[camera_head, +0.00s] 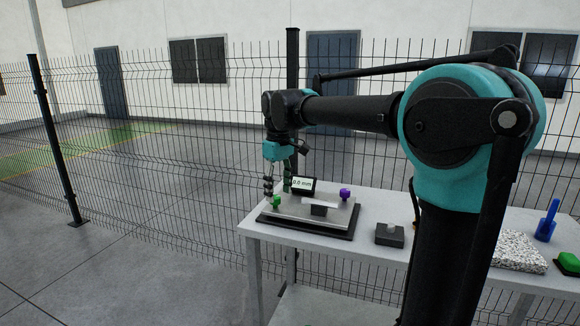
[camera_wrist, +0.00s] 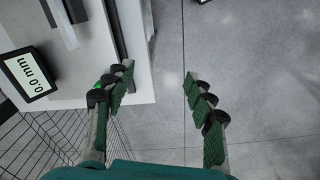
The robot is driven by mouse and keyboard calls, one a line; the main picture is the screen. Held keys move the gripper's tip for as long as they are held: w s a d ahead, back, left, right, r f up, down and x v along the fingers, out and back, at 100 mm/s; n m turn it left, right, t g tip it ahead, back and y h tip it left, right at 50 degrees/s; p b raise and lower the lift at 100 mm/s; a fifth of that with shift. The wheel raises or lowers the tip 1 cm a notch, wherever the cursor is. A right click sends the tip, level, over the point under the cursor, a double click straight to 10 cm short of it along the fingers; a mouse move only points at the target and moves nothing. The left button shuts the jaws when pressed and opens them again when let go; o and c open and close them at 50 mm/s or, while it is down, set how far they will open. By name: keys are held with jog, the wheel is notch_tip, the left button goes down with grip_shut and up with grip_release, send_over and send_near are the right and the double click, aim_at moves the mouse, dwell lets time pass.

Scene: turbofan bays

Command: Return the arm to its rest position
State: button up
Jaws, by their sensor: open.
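My arm reaches left across the table in the head view, and my gripper (camera_head: 268,186) hangs down at the left edge of the fixture plate. In the wrist view my gripper (camera_wrist: 158,80) is open, with its two fingers wide apart and nothing between them. One finger is over the table corner and the other over the grey floor. A green knob (camera_head: 277,202) is close to the fingers in the head view. In the wrist view a bit of green shows beside the left finger; part of the knob is hidden.
The table (camera_head: 250,232) bears a plate fixture (camera_head: 290,212) with a display (camera_head: 303,184) reading 0.0 mm and a purple knob (camera_head: 345,194). To the right are a small dark block (camera_head: 390,236), a speckled slab (camera_head: 518,252) and a blue tool (camera_head: 547,222). A wire fence (camera_head: 200,130) runs behind.

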jog(key=s+d+f+m+t, duration=0.1)
jog(key=s+d+f+m, duration=0.2)
jog(key=d+f, duration=0.4)
jog(key=s+d+f+m+t, duration=0.1)
jog(key=s+d+f+m, duration=0.15)
jog(key=d+f, duration=0.35)
jog(key=s+d+f+m+t, duration=0.1)
jog(key=s+d+f+m, duration=0.1)
jog(key=s+d+f, duration=0.2)
jog(key=s+d+f+m+t, duration=0.1)
jog(key=s+d+f+m, duration=0.1)
jog(key=s+d+f, duration=0.3)
jog(key=s+f, duration=0.4)
jog(key=shift+s+d+f+m, duration=0.25)
jog(key=shift+s+f+m, duration=0.05)
jog(key=shift+m, duration=0.05)
dwell(0.4)
